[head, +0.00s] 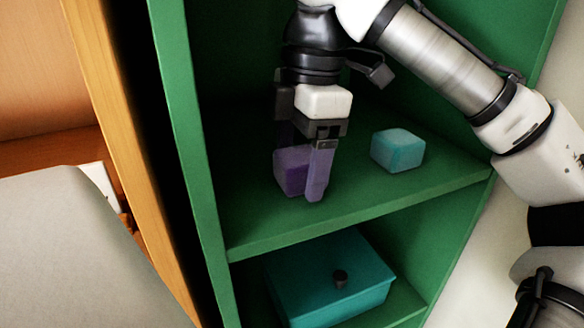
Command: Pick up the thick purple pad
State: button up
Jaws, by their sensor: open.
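The thick purple pad (291,170) is a small purple block on the upper visible green shelf, left of the middle of the head view. My gripper (303,183) points down at it from above. One finger is in front of the pad's right side and hides part of it. The other finger is mostly hidden behind the pad. The jaws are open, with the pad between or right beside the fingers; I cannot tell whether they touch it.
A teal block (398,151) sits on the same green shelf (350,205), a little right of my gripper. A teal box (330,275) with a dark knob stands on the shelf below. The green side wall (190,150) rises close on the left. The shelf front is clear.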

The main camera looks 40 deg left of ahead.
aim_at(301, 157)
jog(key=shift+w, duration=0.1)
jog(key=shift+c, duration=0.4)
jog(key=c, duration=1)
jog(key=shift+o, duration=0.2)
jog(key=shift+r, duration=0.1)
jog(key=shift+r, duration=0.8)
jog(key=shift+d+r, duration=0.3)
jog(key=shift+r, duration=0.5)
jog(key=shift+s+d+b, duration=0.35)
jog(key=shift+s+d, duration=0.6)
jog(key=shift+d, duration=1.8)
jog(key=shift+s+d+b, duration=0.3)
jog(key=shift+s+d, duration=0.65)
jog(key=shift+d, duration=1.85)
jog(key=shift+s+d+b, duration=0.35)
jog(key=shift+s+d, duration=0.6)
jog(key=shift+d, duration=1.8)
